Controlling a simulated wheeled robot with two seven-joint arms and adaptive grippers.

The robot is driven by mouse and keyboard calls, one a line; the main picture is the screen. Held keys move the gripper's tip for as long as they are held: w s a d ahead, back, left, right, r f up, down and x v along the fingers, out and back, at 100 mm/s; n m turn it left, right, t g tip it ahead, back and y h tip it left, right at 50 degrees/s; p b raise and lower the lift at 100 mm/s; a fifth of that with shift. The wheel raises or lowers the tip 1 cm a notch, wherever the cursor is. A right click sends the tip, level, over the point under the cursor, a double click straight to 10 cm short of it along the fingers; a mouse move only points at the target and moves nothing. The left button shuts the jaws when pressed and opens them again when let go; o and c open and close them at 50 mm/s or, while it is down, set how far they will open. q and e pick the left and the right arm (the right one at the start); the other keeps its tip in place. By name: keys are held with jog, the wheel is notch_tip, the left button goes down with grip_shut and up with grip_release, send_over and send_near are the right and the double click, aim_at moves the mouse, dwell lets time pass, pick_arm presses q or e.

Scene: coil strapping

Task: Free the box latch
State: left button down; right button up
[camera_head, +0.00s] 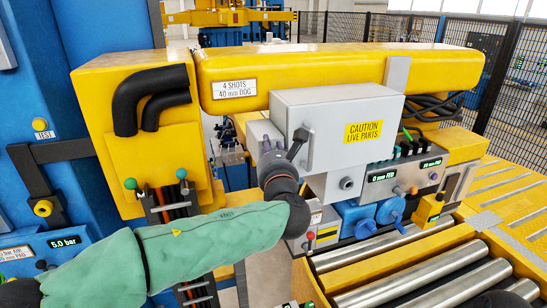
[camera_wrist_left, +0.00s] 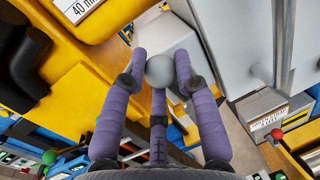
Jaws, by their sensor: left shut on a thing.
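A grey box (camera_head: 330,110) with a yellow caution label hangs below the yellow beam. A black latch handle (camera_head: 298,144) sits on its left front edge, tilted. My left gripper (camera_head: 268,148) is just left of this handle, at the box's left side; the dark wrist hides part of its fingers. In the left wrist view, the purple fingers of my left gripper (camera_wrist_left: 160,62) are shut around a grey ball-shaped knob (camera_wrist_left: 160,72). I cannot tell whether this knob belongs to the latch.
The yellow beam (camera_head: 340,72) runs above the box. Black hoses (camera_head: 150,95) bend on the yellow housing at left. A grey control panel (camera_head: 405,177) and blue knobs (camera_head: 390,210) are at lower right, above metal rollers (camera_head: 400,265).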

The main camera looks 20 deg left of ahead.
pick_arm(q)
jog(key=s+a+f+n+y+b, duration=0.2)
jog(key=a+f+n+b, duration=0.2)
jog(key=n+b, duration=1)
jog(key=shift+s+t+y+b, duration=0.3)
jog(key=shift+s+y+b, duration=0.1)
jog(key=shift+b, duration=4.4)
jog(key=c, duration=0.9)
grip_release()
jog(key=shift+c, duration=0.2)
jog(key=shift+f, duration=0.1)
jog(key=v, duration=1.2)
